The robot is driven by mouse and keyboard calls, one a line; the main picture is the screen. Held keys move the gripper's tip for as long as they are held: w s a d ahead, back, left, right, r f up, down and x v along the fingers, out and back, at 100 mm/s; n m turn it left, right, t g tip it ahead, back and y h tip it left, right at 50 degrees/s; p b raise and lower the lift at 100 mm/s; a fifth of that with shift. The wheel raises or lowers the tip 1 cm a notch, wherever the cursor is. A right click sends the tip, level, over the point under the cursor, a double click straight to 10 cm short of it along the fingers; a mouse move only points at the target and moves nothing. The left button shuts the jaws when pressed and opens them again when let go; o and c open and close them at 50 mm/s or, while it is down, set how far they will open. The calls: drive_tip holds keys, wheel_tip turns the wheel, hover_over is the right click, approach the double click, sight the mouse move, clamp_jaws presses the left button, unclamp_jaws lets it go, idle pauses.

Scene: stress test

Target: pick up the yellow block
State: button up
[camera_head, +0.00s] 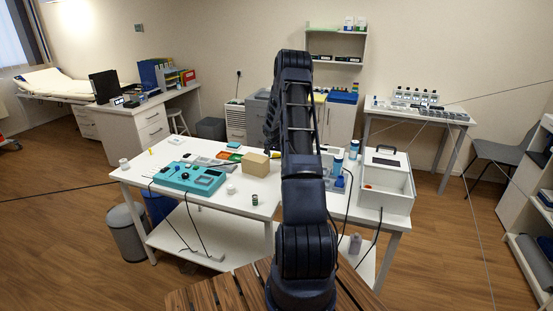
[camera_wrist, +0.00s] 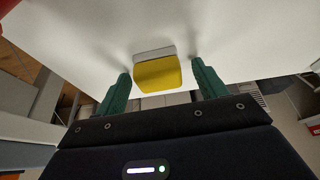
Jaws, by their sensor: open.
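The yellow block (camera_wrist: 158,75) shows in the wrist view at the upper middle, with a pale grey strip along its far side. It lies against a white surface (camera_wrist: 230,30). My gripper (camera_wrist: 161,68) has two green fingers spread apart, one on each side of the block, with a visible gap at both sides in the picture. The jaws are open and hold nothing. I cannot tell how far the fingertips reach down along the block. In the head view my arm hides the middle of the white table (camera_head: 225,203), and I cannot make out the gripper or the block there.
On the table stand a teal device (camera_head: 188,177), a cardboard box (camera_head: 256,164), a white jar (camera_head: 231,188) and a small dark-green jar (camera_head: 255,199). Right of my arm are a blue-topped bottle (camera_head: 353,149) and a white handled case (camera_head: 387,184). The table's front left is fairly clear.

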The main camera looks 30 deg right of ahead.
drive_tip(key=c, duration=1.1)
drive_tip(key=shift+o, duration=0.2)
drive_tip(key=shift+r, duration=0.1)
